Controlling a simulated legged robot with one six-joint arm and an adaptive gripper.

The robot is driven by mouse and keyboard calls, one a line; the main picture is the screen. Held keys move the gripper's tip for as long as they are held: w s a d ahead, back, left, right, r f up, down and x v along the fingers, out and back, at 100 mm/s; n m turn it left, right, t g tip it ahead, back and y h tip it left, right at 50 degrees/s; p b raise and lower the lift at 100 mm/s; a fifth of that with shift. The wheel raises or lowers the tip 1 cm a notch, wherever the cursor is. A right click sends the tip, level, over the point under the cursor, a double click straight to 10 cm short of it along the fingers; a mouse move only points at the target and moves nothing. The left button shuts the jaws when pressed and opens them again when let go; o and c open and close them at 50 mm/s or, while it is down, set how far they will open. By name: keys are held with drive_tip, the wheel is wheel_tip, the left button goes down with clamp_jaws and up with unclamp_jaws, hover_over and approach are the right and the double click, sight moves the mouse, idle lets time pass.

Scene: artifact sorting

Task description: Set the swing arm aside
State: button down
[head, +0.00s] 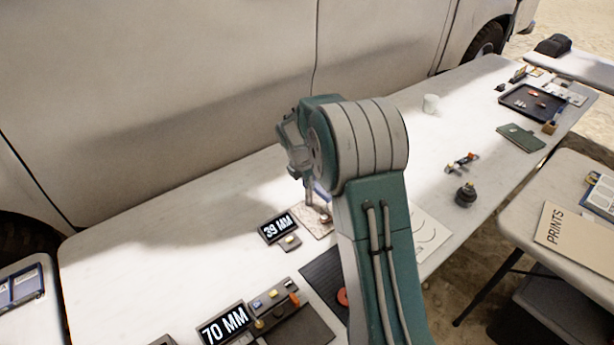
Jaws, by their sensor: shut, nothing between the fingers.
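My gripper (310,200) is only partly in view, low over the white table and mostly hidden by my own arm. Its jaws are shut with nothing seen in them. Below it lies a small patterned card or plate (308,221). I cannot tell for certain which thing is the swing arm.
The long white table (190,230) holds displays reading 39 MM (278,228) and 70 MM (224,324). A vehicle (180,80) borders the back. The table's left middle is clear.

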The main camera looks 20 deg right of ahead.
drive_tip(key=shift+x, duration=2.2)
drive_tip(key=shift+d+n, duration=0.35)
drive_tip(key=shift+n, duration=0.15)
